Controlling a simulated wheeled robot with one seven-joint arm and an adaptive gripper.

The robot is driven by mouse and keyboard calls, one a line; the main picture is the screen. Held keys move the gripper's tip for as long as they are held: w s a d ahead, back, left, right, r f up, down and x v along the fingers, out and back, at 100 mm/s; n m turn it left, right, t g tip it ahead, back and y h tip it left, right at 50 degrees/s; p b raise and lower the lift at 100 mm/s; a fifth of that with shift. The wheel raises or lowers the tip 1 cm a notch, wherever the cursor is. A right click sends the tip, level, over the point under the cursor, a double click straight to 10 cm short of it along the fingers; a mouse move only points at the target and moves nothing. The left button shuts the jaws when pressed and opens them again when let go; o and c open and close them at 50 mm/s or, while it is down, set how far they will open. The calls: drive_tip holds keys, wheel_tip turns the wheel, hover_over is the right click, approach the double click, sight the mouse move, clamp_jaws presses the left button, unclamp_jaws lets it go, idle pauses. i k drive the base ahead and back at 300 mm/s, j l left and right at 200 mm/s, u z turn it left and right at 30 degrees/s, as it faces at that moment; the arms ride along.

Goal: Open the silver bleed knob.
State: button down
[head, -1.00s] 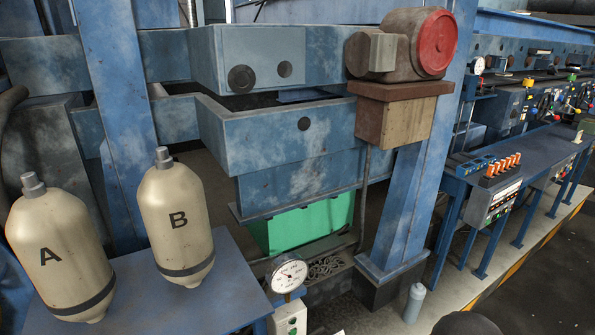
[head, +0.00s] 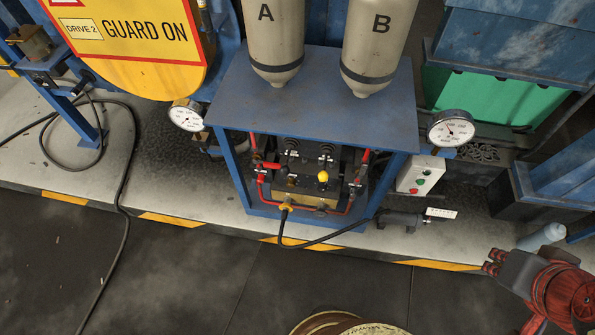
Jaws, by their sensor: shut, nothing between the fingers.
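A valve block (head: 298,188) sits inside the blue stand, under its top. A small silvery round part (head: 322,209) shows low on the block's right front; it may be the silver bleed knob, but it is too small to be sure. A yellow knob (head: 323,176) sits above it, and red-handled levers (head: 268,166) are at the left. My gripper (head: 488,262) is at the lower right, dark-tipped on a red arm. It is shut and empty, well to the right of the stand and apart from everything.
Tanks A (head: 277,45) and B (head: 378,45) stand on the blue stand top (head: 310,105). Gauges flank it at left (head: 187,115) and right (head: 451,128), with a button box (head: 421,174). A black hose (head: 320,241) loops in front. The dark floor (head: 190,270) is mostly clear.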

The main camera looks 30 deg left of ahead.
sight(352, 191)
drive_tip(key=u, duration=1.4)
